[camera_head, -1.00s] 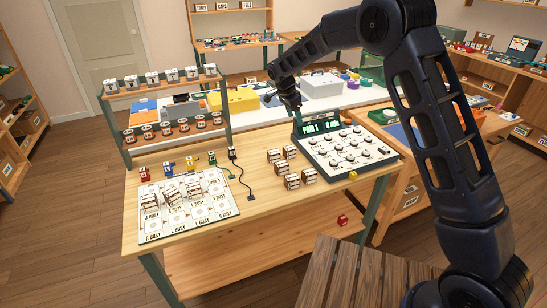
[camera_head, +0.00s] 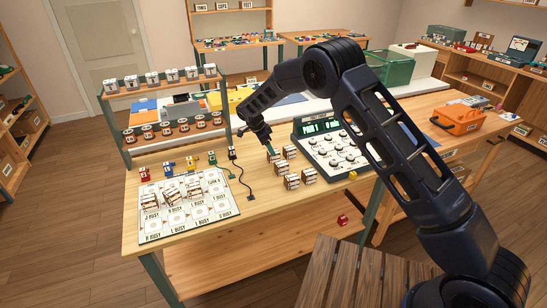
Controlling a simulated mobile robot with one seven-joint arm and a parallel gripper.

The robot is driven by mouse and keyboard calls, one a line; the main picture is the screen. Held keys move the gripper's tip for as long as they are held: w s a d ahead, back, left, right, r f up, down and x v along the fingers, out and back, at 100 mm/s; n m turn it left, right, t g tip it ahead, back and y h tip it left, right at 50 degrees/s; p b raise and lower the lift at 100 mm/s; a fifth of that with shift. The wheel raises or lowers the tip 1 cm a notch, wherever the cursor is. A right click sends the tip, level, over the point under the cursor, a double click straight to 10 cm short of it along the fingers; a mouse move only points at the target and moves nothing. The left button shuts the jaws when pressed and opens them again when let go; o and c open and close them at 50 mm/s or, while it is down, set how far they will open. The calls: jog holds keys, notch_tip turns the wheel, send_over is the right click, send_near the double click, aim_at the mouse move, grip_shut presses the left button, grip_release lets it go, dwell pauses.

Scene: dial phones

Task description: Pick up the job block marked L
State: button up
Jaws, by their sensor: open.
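A cluster of several small wooden job blocks with white labels stands on the table left of the dial console, among them a back-left block (camera_head: 273,156), a back-right block (camera_head: 289,152) and a front-right block (camera_head: 308,176). Their letters are too small to read, so I cannot tell which is marked L. My gripper (camera_head: 269,147) is open, pointing down just above the back-left block, partly covering it. I cannot tell whether it touches. More blocks (camera_head: 170,194) sit on the white marked card (camera_head: 212,212) at the table's left.
The dial console (camera_head: 335,150) with a lit green display stands right of the blocks. A two-tier rack (camera_head: 125,110) stands at the back left. The table's front strip (camera_head: 255,220) is clear.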

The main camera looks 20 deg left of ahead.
aim_at(276, 157)
jog(key=shift+d+x, duration=0.1)
jog(key=shift+x, duration=1.3)
jog(key=shift+d+x, duration=0.15)
jog(key=shift+x, duration=1.25)
jog(key=c, duration=1.1)
jog(key=shift+r, duration=0.15)
